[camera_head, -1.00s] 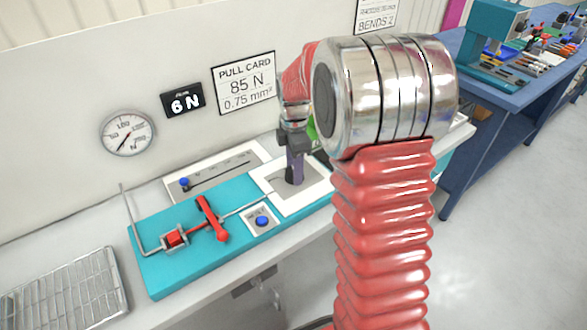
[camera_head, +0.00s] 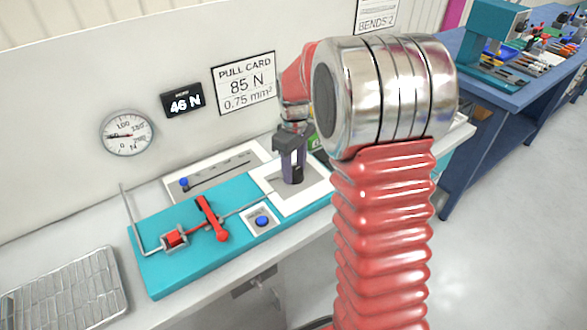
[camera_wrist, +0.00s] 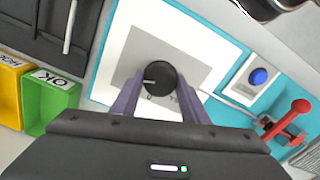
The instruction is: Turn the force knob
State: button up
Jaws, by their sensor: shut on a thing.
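The force knob (camera_wrist: 160,78) is round and black with a pale pointer line, on a grey plate with a white border (camera_wrist: 199,30). My gripper (camera_wrist: 160,88) is shut on the knob, one finger on each side of it. In the head view my gripper (camera_head: 292,172) points down at the plate, and its fingers mostly hide the knob. The digital display (camera_head: 183,101) reads about 46 N. The round dial gauge (camera_head: 127,133) has its needle pointing left. The pull card (camera_head: 244,83) on the wall reads 85 N, 0.75 mm².
A teal base (camera_head: 160,278) carries a red lever (camera_head: 211,217) and a blue button (camera_head: 262,221). A slider with a blue knob (camera_head: 184,182) lies behind it. A wire rack (camera_head: 65,290) is at left. Green (camera_wrist: 52,104) and yellow (camera_wrist: 11,88) bins stand near the gripper.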

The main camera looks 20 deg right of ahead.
aim_at(294, 171)
jog(key=m, duration=0.5)
jog(key=shift+m, duration=0.3)
dwell(0.4)
jog(key=o, duration=1.1)
jog(key=shift+c, duration=0.2)
jog(key=shift+r, duration=0.1)
notch_tip(294, 171, up, 14)
jog(key=shift+f, duration=0.2)
